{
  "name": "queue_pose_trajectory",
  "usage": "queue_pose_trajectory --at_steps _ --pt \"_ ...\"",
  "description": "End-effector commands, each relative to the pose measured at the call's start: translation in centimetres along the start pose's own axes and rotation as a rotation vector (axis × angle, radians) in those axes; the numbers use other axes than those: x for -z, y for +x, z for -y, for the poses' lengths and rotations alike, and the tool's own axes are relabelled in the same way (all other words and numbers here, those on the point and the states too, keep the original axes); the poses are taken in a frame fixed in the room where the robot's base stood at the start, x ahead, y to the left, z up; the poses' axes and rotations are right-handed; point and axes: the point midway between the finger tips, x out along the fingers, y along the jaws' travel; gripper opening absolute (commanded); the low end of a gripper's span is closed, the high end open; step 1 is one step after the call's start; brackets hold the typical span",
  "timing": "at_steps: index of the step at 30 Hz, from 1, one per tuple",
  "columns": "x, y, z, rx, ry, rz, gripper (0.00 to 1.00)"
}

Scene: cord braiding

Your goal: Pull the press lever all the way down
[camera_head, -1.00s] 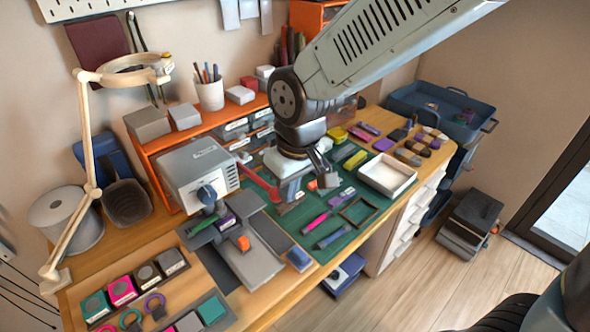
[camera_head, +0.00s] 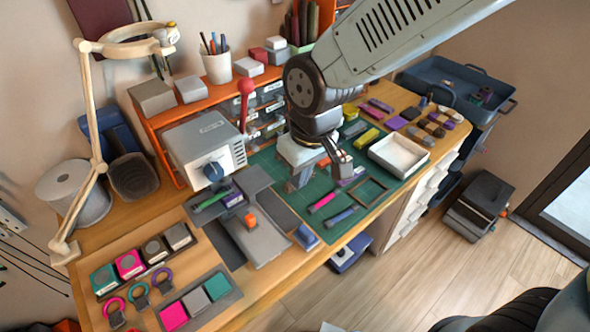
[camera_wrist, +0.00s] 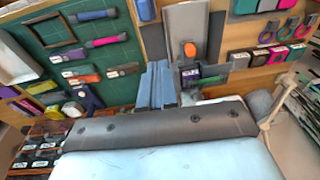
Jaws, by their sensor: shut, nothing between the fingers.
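The press is a grey box (camera_head: 198,150) with a blue knob on its front, on the left half of the bench. Its red lever (camera_head: 244,108) stands nearly upright at the box's right side, with a red ball on top. My gripper (camera_head: 343,168) is right of the press and lower than the ball, over the green mat, clear of the lever. Its fingers are shut and empty; they also show in the wrist view (camera_wrist: 156,88). I cannot make out the lever in the wrist view.
An orange shelf (camera_head: 165,125) with boxes and a pen cup stands behind the press. A cream lamp arm (camera_head: 92,120) is at the left. A white tray (camera_head: 400,152) and small tools lie on the green mat (camera_head: 330,205). A grey bed with an orange block (camera_head: 250,219) lies before the press.

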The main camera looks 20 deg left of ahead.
Motion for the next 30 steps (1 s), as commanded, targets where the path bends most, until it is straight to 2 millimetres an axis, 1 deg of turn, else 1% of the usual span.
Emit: queue_pose_trajectory --at_steps 19,23,27,30 --pt "0.2 -0.1 -0.2 -0.001 0.005 0.0 0.0" --pt "1.3 -0.7 -0.4 0.0 0.008 -0.001 0.0" --pt "3.3 -1.6 -0.6 -0.001 0.009 -0.002 0.0" --pt "4.0 -3.6 -0.6 -0.002 0.009 -0.005 0.0"
